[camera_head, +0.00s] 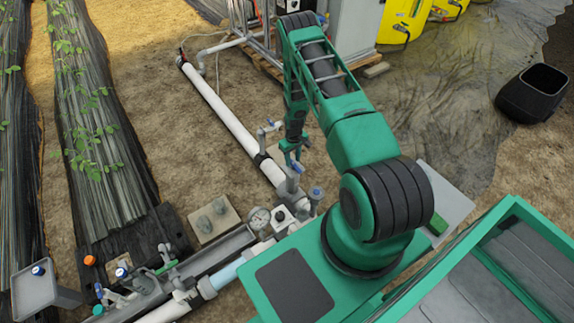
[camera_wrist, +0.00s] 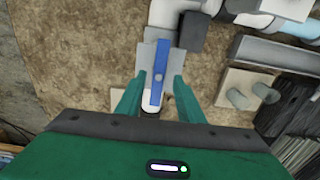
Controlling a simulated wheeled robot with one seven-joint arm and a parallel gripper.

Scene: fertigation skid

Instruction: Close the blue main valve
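A blue lever handle (camera_wrist: 159,72) with a round grey bolt stands between my gripper's fingers in the wrist view. It lies over a grey valve body. In the head view the blue handle (camera_head: 297,167) shows just below my gripper (camera_head: 291,154), at the upright grey fitting beside the white pipe. My gripper (camera_wrist: 162,82) is open, its two green fingers on either side of the handle. Small gaps seem to show on both sides; contact cannot be told.
A pressure gauge (camera_head: 259,219) and another blue-topped fitting (camera_head: 316,194) stand close by on the manifold. A long white pipe (camera_head: 225,117) runs behind. Grey blocks on a board (camera_head: 214,219) lie left. A black bin (camera_head: 532,93) stands far right on open ground.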

